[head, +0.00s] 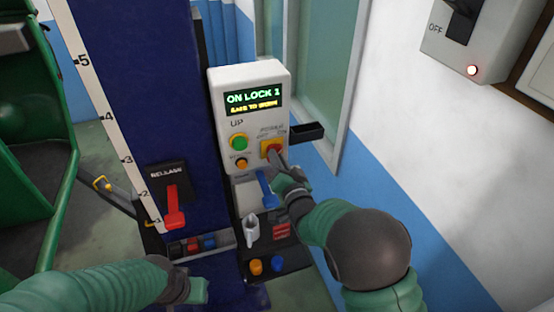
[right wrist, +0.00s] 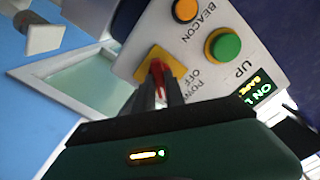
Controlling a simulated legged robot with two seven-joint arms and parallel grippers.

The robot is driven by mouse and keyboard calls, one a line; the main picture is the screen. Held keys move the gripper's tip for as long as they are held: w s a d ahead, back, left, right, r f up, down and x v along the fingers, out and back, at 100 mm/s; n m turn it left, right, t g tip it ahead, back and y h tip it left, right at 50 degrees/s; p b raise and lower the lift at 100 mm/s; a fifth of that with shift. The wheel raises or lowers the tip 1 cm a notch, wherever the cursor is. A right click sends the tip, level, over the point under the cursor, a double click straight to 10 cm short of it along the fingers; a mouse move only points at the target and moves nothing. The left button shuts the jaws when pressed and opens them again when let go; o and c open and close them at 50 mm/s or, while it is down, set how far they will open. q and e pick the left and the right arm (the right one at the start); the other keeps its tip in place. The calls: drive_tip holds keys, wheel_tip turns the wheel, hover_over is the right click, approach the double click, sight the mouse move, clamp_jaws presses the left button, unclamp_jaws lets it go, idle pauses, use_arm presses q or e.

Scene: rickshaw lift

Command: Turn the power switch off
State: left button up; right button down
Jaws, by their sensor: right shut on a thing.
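The power switch (head: 272,148) is a red knob on a yellow plate, low on the right of the white control box (head: 224,105). My right gripper (head: 277,160) is at the knob, its fingers shut on it. In the right wrist view the red knob (right wrist: 157,72) shows between the fingertips (right wrist: 160,82) with the yellow plate behind. The label beside it reads POWER, OFF and ON. The box display (head: 253,100) is lit and reads "ON LOCK 1". My left gripper (head: 188,290) is low in the head view, away from the box; its fingers are not clear.
A green UP button (head: 238,142) and an orange beacon button (head: 242,164) sit left of the knob. A red release lever (head: 173,205) is on the blue column (head: 135,70). A wall switch box (head: 475,35) with a red light hangs at upper right. A dark bracket (head: 306,132) juts out beside the box.

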drive_tip(key=shift+f+n+b, duration=0.15)
drive_tip(key=shift+n+b, duration=2.5)
drive_tip(key=shift+b, duration=0.2)
drive_tip(key=shift+f+n+b, duration=0.15)
drive_tip(key=shift+n+b, duration=2.45)
drive_tip(key=shift+b, duration=0.25)
drive_tip(key=shift+f+n+b, duration=0.15)
drive_tip(key=shift+n+b, duration=2.5)
drive_tip(key=shift+b, duration=0.2)
drive_tip(key=c, duration=1.6)
unclamp_jaws()
drive_tip(key=shift+s, duration=0.1)
drive_tip(key=shift+o, duration=1)
drive_tip(key=shift+r, duration=0.25)
